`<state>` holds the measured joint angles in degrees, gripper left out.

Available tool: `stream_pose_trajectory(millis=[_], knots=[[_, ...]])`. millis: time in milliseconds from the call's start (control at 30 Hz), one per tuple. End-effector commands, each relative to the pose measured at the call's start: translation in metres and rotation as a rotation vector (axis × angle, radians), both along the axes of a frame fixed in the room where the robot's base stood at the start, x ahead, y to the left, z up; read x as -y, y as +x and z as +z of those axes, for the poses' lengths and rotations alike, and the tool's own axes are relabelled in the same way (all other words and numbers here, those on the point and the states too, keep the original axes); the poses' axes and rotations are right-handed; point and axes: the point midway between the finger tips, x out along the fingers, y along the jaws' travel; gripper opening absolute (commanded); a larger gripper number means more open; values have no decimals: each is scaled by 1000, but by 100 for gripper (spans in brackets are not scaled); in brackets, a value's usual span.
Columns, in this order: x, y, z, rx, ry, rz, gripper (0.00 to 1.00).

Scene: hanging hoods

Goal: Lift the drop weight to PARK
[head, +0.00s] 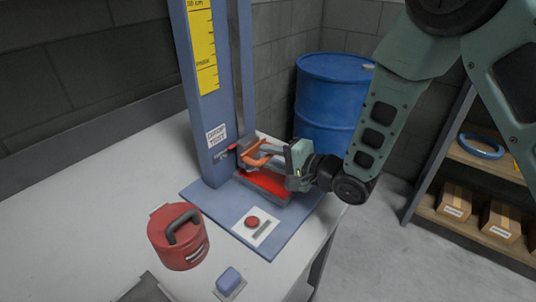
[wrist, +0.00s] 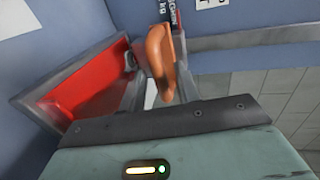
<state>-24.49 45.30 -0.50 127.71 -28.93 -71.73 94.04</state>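The drop weight's orange handle (head: 255,159) is low on the blue drop tower (head: 213,120), just above the red pad at its foot (head: 264,184). My gripper (head: 266,150) reaches in from the right at the handle. In the wrist view the orange handle (wrist: 160,62) stands between my two grey fingers, with a pale gap beside its lower part. I cannot tell whether the fingers press on it. The weight's body is mostly hidden. A yellow scale (head: 203,50) with marks and small lettering runs up the tower, well above the handle.
A red canister with a black handle (head: 178,236) and a blue block (head: 229,280) stand on the pale bench (head: 95,200). A red button (head: 252,222) is on the tower's base. A blue drum (head: 330,100) stands behind; shelves with boxes (head: 455,200) are at right.

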Motion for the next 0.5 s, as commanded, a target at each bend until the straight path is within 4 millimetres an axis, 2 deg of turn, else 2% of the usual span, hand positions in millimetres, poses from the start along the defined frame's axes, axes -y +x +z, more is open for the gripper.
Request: stream_pose_trajectory(millis=[167,467,500], knots=[[-9,7,-3,1,-1,-1,32],[-10,8,-3,1,-1,-1,32],[-10,8,-3,1,-1,-1,21]])
